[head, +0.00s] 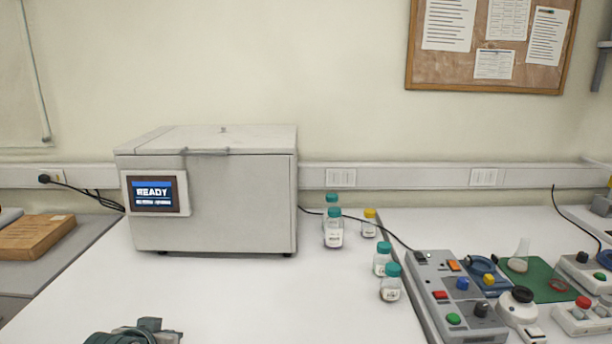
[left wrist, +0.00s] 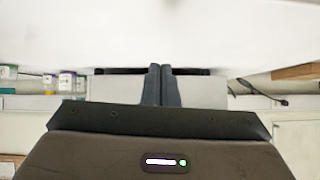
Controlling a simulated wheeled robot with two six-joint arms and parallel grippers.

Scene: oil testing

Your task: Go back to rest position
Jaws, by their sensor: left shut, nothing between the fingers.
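My left gripper (head: 150,326) shows at the bottom edge of the head view, low over the white table in front of the machine. In the left wrist view its two dark fingers (left wrist: 161,85) are together with nothing between them. The white machine (head: 225,195) stands on the table with its lid down, and its screen (head: 153,193) reads READY. The machine also shows behind the fingers in the left wrist view (left wrist: 203,92), which appears upside down. The gripper is apart from the machine. My right gripper is in neither view.
Several capped bottles (head: 333,232) stand right of the machine. A grey control box (head: 452,297) with buttons, a green mat (head: 540,284) and other instruments fill the right side. The table in front of the machine (head: 270,300) is clear.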

